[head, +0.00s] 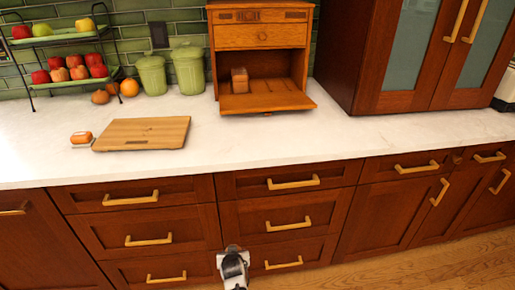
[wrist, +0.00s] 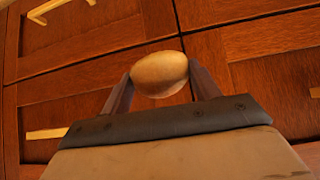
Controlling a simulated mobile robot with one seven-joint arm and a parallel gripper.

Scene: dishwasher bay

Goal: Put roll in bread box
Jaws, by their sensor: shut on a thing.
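The roll (wrist: 160,72) is a smooth, light brown oval in the wrist view. My gripper (wrist: 160,80) is shut on it, one finger on each side. In the head view my arm's end shows low in front of the drawers, below the counter top, and I cannot make out the roll there. The bread box (head: 262,37) is orange-brown wood and stands at the back of the counter. Its front door (head: 268,103) is folded down flat and open. A brown block-shaped item (head: 239,80) sits inside, towards the left.
A cutting board (head: 145,133) lies on the counter (head: 240,145), with a small orange-brown item (head: 81,137) beside it. Green canisters (head: 188,69) stand left of the box, and a fruit rack (head: 67,58) further left. A tall cabinet (head: 385,60) stands right. Drawer handles (head: 289,223) stick out.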

